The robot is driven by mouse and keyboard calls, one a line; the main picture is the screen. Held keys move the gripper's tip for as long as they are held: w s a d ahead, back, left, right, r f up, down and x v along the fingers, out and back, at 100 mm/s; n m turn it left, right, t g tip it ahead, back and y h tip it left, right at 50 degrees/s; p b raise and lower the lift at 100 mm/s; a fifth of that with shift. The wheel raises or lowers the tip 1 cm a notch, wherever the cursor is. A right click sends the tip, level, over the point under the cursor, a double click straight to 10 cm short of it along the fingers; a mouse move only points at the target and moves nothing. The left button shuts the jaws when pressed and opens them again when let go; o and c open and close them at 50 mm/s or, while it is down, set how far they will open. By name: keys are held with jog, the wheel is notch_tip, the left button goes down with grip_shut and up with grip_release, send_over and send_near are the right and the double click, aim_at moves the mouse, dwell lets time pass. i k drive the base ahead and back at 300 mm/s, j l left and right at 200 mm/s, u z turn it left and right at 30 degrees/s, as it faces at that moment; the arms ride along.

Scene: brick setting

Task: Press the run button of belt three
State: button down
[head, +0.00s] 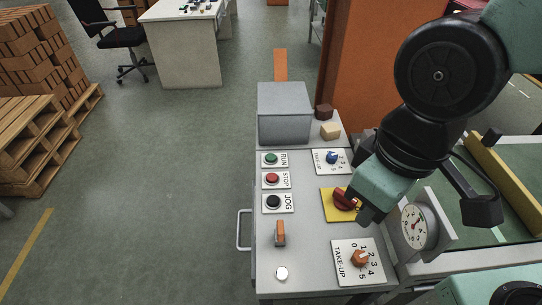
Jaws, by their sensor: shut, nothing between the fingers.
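A green button (270,159) sits on a white plate marked RUN, at the upper left of a grey control panel (310,222). Below it in the same column are a red STOP button (272,179) and a black JOG button (273,202). I see no belt number on the panel. My gripper (367,217) is shut and empty at the panel's right side, close to a red rotary switch (343,199) on a yellow plate. It is to the right of and nearer than the RUN button. The gripper partly hides the switch area, and I cannot tell its height above it.
The panel also carries a blue knob (332,157), an orange knob (360,258), an orange lever (280,233) and a white button (281,273). A grey box (284,115) stands behind RUN. A dial gauge (414,226) is at the right. Floor left of the panel is clear.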

aim_at(270, 158)
jog(key=j+z, duration=0.3)
jog(key=j, duration=0.75)
jog(key=j+z, duration=0.3)
jog(key=j, duration=0.7)
jog(key=k, duration=0.05)
